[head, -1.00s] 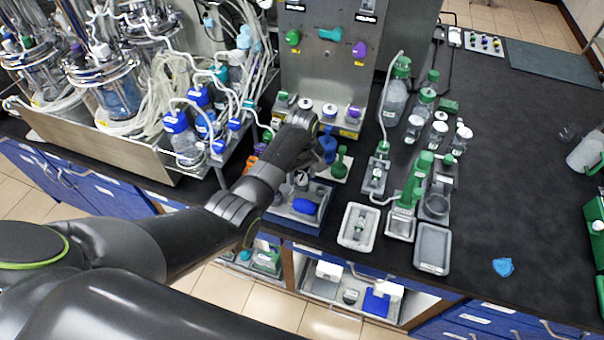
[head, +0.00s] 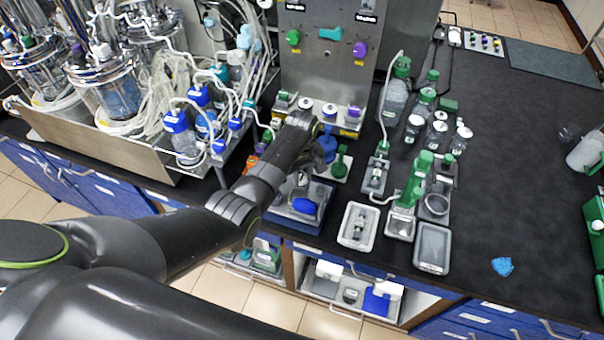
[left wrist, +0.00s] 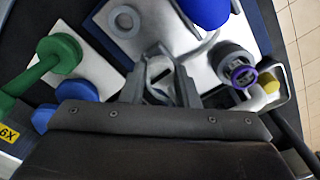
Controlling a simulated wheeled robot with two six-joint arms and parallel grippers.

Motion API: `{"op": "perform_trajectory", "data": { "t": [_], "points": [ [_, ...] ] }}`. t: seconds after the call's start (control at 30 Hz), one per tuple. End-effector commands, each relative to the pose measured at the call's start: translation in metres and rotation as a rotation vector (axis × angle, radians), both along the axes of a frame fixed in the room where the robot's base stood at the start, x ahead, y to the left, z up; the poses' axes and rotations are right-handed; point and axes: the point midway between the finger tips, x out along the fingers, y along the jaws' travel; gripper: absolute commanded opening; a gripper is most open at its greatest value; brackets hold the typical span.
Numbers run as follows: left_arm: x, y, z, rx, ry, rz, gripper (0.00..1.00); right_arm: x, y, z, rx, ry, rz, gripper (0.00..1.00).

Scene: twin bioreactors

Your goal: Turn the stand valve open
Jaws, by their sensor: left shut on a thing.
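A light stand plate (left wrist: 100,18) with a round grey holed fitting (left wrist: 124,21) fills the upper middle of the left wrist view. My left gripper (left wrist: 160,82) points at this plate, its fingers shut on a small grey piece, likely the stand valve's handle. The fingers cover much of it, so its angle cannot be told. A blue rounded part (left wrist: 208,10) lies just beyond; in the head view it shows as a blue part (head: 305,206) on the stand. There my left wrist hides most of the fingers and valve. My right gripper is not in view.
A green knob (left wrist: 60,53) on a white plate stands left of the fingers in the wrist view, with a purple-ringed fitting (left wrist: 242,76) to the right. A steel panel (head: 330,65) rises behind. A grey tray (head: 432,248) lies right; the black bench (head: 520,180) beyond is mostly clear.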

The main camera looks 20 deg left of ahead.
Motion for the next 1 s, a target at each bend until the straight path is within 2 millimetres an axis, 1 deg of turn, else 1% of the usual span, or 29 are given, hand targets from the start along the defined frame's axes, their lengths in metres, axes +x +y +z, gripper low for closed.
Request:
{"op": "perform_trajectory", "data": {
  "t": [0.27, 0.7, 1.0],
  "points": [
    [0.000, 0.000, 0.003, 0.001, 0.001, 0.133, 0.05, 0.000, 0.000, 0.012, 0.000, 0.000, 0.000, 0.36],
    [0.001, 0.000, 0.003, 0.001, 0.001, 0.535, 0.05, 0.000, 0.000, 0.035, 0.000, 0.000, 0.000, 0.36],
    [0.001, 0.000, 0.002, 0.000, -0.001, 0.820, 0.05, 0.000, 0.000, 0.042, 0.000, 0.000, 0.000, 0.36]
  ]
}}
